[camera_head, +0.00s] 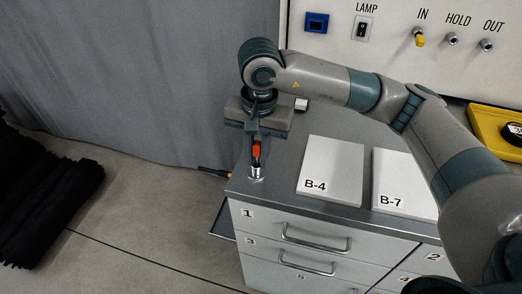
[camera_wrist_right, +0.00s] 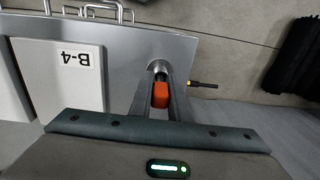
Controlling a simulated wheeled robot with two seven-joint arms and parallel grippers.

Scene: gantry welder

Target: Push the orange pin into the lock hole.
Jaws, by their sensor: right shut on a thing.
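The orange pin (camera_head: 256,149) is held upright in my right gripper (camera_head: 256,143) near the left front corner of the grey cabinet top. It also shows in the right wrist view (camera_wrist_right: 160,95), between the two fingers. My right gripper points down and is shut on the pin. Below the pin is a small silver collar (camera_head: 256,172) on the cabinet top, which also shows in the right wrist view (camera_wrist_right: 158,67). The pin's lower end is at or just above this collar; I cannot tell whether it is inside. My left gripper is not in view.
White plates marked B-4 (camera_head: 331,170) and B-7 (camera_head: 404,180) lie on the cabinet top (camera_head: 285,158). Numbered drawers with handles (camera_head: 317,238) are below. A panel with IN, HOLD and OUT knobs (camera_head: 452,38) stands behind. A yellow box (camera_head: 488,125) is at the right.

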